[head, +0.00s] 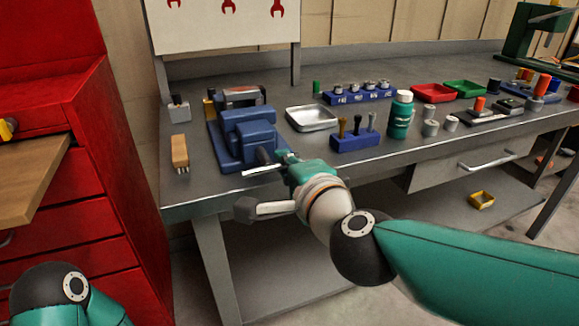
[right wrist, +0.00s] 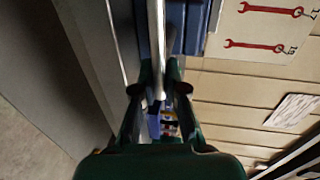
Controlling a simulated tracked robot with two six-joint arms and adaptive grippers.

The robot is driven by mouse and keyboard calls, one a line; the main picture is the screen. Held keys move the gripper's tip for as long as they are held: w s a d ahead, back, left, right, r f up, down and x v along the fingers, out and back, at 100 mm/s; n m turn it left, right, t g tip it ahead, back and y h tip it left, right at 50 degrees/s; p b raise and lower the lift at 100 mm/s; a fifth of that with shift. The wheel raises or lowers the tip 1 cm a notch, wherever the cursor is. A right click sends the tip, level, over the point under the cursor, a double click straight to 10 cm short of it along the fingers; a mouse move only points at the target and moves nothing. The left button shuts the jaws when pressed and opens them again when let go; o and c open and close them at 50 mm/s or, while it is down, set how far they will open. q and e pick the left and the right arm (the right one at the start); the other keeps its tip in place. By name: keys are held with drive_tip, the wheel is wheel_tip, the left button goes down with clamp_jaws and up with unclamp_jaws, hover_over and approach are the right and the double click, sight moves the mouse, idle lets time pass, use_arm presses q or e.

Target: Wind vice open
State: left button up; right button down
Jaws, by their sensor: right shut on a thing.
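The blue vice (head: 247,138) stands on the grey workbench near its left end. Its screw points toward the front edge, with a thin metal handle bar (head: 262,171) across it. My right gripper (head: 282,158) is at the front of the vice, shut on the handle bar. In the right wrist view the bar (right wrist: 156,40) runs between the fingers of my right gripper (right wrist: 159,85), and part of the blue vice (right wrist: 195,25) shows beside it. The fingertips are partly hidden in the head view. My left gripper is out of view.
On the workbench (head: 190,209), a brush (head: 180,151) lies left of the vice. A metal tray (head: 312,118), a blue tool block (head: 355,140) and a green bottle (head: 401,115) stand to the right. A red cabinet (head: 75,110) stands at the left with its drawer out.

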drive_tip(key=shift+w+d, duration=0.1)
drive_tip(key=shift+d, duration=0.05)
idle(0.3)
drive_tip(key=c, duration=1.2)
unclamp_jaws()
drive_tip(key=shift+f, duration=0.1)
drive_tip(key=v, duration=1.2)
